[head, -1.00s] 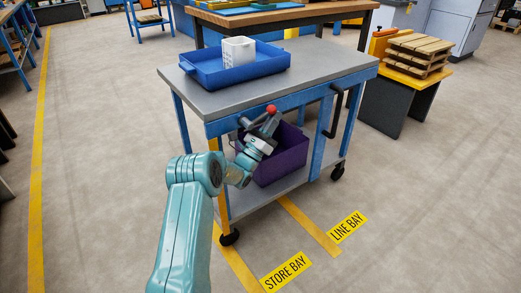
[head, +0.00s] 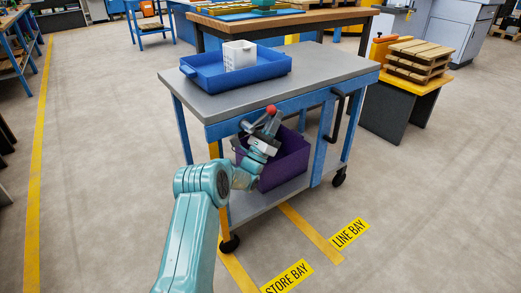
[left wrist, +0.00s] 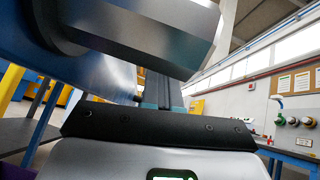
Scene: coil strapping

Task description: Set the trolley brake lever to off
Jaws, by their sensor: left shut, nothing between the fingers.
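The trolley (head: 225,102) stands ahead, with a grey top and a blue frame. The brake lever's red knob (head: 271,109) shows at its front rail, and a dark part of the lever (head: 246,126) shows to the knob's left. My left gripper (head: 270,124) is shut, with its fingertips just below the red knob. It hides part of the lever, and I cannot tell whether they touch. In the left wrist view the shut fingers (left wrist: 163,90) point up below a large grey metal part, close to the camera. My right gripper is out of view.
A blue tray (head: 210,79) with a white container (head: 239,55) is on the trolley top. A purple bin (head: 285,163) sits on the lower shelf, close behind my gripper. Yellow floor lines and LINE BAY (head: 349,233) and STORE BAY labels mark the floor. Floor at right is clear.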

